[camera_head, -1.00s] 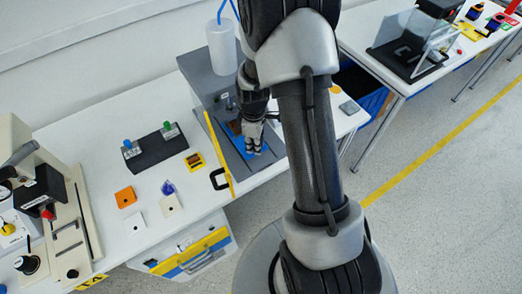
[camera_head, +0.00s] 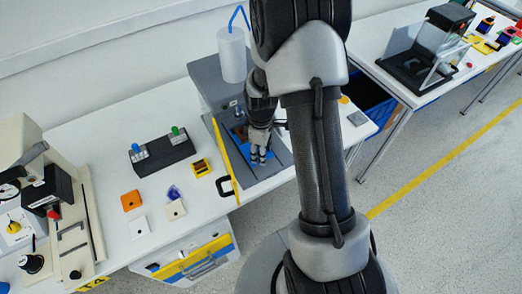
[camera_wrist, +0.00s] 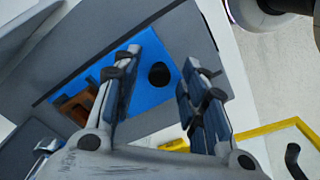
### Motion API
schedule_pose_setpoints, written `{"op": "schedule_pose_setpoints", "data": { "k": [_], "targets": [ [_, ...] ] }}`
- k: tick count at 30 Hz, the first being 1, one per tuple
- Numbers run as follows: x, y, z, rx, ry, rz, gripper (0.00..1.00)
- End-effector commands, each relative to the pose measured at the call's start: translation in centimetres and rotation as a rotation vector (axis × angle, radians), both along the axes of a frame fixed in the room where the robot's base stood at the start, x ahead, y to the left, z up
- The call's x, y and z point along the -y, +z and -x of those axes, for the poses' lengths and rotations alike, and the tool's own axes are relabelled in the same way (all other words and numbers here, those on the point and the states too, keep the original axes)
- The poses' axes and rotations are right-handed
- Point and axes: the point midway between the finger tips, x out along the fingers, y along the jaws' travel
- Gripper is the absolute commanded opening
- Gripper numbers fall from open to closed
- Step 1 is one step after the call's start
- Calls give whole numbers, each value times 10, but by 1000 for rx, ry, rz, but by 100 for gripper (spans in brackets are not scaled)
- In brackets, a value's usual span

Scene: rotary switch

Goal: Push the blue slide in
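The blue slide (camera_wrist: 150,97) is a flat blue plate with a round black knob (camera_wrist: 159,75) standing on it, in the wrist view. It lies in a grey station (camera_head: 283,160), where part of the slide (camera_head: 270,155) shows beside my gripper in the head view. My gripper (camera_wrist: 160,60) is open, pointing down over the slide. One finger is on each side of the knob, with gaps on both sides in the wrist view. I cannot tell how low the fingertips are. A brown piece (camera_wrist: 76,106) lies by the slide, partly behind the left finger.
A white bottle (camera_head: 231,55) stands on the grey housing behind.

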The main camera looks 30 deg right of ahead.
Motion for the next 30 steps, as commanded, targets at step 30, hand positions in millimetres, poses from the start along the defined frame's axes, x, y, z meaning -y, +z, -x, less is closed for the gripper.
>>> {"op": "schedule_pose_setpoints", "data": {
  "k": [30],
  "targets": [
    [0,120,0,0,0,0,39]
  ]
}}
